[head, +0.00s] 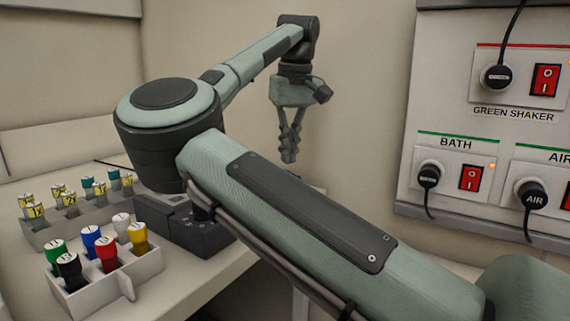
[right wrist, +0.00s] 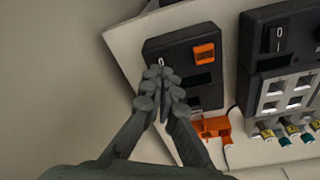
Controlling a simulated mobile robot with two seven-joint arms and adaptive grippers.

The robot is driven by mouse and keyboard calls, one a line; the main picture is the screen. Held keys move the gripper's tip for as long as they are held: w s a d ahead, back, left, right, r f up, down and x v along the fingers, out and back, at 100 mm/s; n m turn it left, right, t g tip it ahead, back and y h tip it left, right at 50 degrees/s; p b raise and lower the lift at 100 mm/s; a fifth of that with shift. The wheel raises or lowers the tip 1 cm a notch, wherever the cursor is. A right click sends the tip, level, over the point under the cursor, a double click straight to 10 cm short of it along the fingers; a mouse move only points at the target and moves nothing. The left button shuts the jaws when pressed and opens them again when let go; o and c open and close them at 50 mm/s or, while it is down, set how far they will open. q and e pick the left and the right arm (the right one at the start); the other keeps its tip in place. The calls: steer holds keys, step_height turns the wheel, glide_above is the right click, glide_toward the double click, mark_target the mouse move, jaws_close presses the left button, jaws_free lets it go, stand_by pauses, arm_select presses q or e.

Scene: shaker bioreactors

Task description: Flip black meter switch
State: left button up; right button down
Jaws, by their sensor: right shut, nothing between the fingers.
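The black meter (right wrist: 183,65) shows in the right wrist view as a dark box with an orange panel (right wrist: 205,53) and a small pale-marked switch (right wrist: 162,63) near its upper left. My right gripper (right wrist: 165,80) is shut and empty. Its fingertips overlap the lower left of the meter in the picture, just below the switch; I cannot tell whether they touch it. In the head view the right gripper (head: 289,155) points down in front of the bare wall. The meter cannot be made out in the head view. My left gripper is not in view.
A second black device (right wrist: 278,65) with its own switch stands right of the meter. An orange holder (right wrist: 212,128) sits below the meter. In the head view, a rack of coloured-cap vials (head: 134,276) stands on the table, and a switch panel (head: 440,120) hangs at right.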

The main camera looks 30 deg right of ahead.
step_height(320, 180, up, 3)
steer(key=shift+f+p, duration=0.2)
steer(key=shift+p, duration=0.8)
steer(key=shift+r, duration=1.1)
